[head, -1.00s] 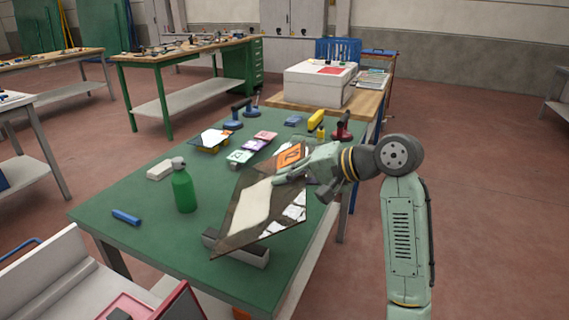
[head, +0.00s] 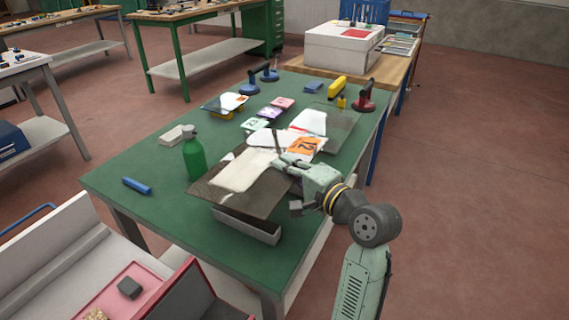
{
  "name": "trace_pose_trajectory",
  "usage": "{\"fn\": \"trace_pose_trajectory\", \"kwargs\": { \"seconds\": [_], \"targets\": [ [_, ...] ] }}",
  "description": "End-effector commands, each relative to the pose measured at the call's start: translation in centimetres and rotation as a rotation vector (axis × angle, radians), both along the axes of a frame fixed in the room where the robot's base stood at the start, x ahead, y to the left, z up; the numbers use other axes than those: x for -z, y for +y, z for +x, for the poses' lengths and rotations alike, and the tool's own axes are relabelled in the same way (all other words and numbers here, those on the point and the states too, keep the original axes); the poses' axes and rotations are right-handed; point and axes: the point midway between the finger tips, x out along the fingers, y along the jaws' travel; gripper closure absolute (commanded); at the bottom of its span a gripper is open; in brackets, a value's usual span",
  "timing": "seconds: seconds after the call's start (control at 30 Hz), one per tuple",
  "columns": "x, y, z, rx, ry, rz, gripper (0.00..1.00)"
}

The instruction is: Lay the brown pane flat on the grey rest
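The brown pane (head: 267,190) is see-through, with a pale reflection across it, and lies nearly flat in the head view. My gripper (head: 284,162) is at its right edge, with the fingers closed on that edge. The grey rest (head: 250,230) is a low grey trough on the green table, below the pane's near part. The pane hides most of the rest's top. I cannot tell whether pane and rest touch.
A clear pane with an orange label (head: 304,146) lies behind my gripper. Suction lifters (head: 364,97), coloured cards and a blue stick (head: 137,186) are on the green table (head: 150,212). Its left front is mostly clear.

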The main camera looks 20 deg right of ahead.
Motion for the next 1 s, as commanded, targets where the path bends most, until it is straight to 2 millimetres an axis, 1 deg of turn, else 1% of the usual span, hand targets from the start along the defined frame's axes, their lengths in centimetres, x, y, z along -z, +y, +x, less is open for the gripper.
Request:
{"fn": "trace_pose_trajectory", "kwargs": {
  "seconds": [0.27,0.8,1.0],
  "targets": [
    [0.1,0.1,-0.1,-0.004,-0.024,0.009,1.0],
    [5.0,0.1,0.0,-0.005,-0.022,0.007,1.0],
    [6.4,0.0,-0.1,-0.004,-0.022,0.007,1.0]
  ]
}}
